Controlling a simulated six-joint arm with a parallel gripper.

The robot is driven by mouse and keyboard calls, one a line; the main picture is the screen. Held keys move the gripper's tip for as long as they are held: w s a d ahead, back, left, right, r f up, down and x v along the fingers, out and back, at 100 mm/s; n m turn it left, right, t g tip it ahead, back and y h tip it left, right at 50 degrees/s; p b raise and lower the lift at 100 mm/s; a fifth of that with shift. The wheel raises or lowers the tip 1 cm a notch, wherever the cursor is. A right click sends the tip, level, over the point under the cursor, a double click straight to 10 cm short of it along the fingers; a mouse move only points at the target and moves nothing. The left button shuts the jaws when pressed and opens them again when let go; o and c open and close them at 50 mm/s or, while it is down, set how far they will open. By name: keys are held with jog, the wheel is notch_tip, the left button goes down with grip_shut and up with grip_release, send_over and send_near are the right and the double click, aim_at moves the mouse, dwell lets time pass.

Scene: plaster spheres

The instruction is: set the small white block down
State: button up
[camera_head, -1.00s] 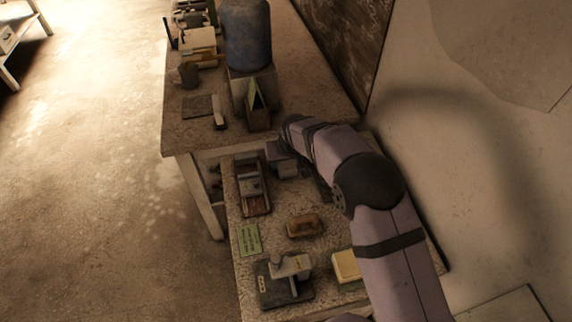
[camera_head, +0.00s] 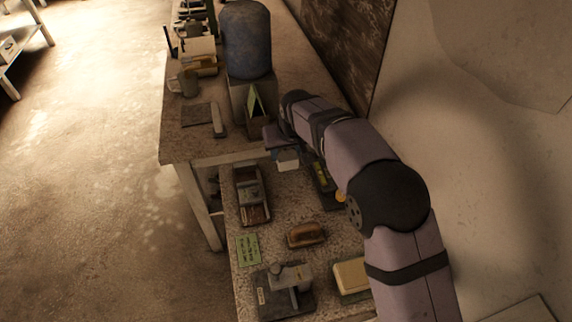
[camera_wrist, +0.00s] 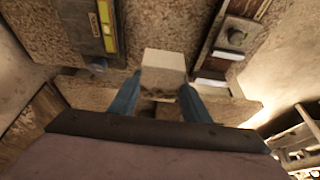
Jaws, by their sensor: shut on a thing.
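The small white block (camera_wrist: 164,66) is held between the two blue fingers of my gripper (camera_wrist: 161,84) in the wrist view. In the head view the block (camera_head: 288,161) hangs under my gripper (camera_head: 286,152), above the far end of the lower worktop (camera_head: 278,218), near the front edge of the higher table. The block's underside and its exact height above the worktop cannot be told.
A dark tray with a knob (camera_head: 251,195) lies left of the block, and a dark-and-yellow level (camera_head: 321,180) lies right. Nearer are a brown brush-like object (camera_head: 306,234), a green note (camera_head: 249,250) and a dark device (camera_head: 285,290). A blue jug (camera_head: 246,40) stands behind.

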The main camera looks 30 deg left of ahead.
notch_tip(320, 180, up, 2)
jog(key=shift+r, duration=0.1)
jog(key=shift+w+d+r, duration=0.15)
jog(key=shift+r, duration=0.1)
jog(key=w+d+r+m+p, duration=0.2)
jog(key=w+d+r+p, duration=0.25)
jog(key=w+d, duration=0.2)
jog(key=d+f+n+p, duration=0.2)
jog(key=d+f+p, duration=0.1)
jog(key=d+f, duration=0.1)
jog(key=shift+w+d+f, duration=0.35)
jog(key=shift+w+d, duration=0.05)
jog(key=shift+d, duration=0.45)
jog(key=shift+f, duration=0.1)
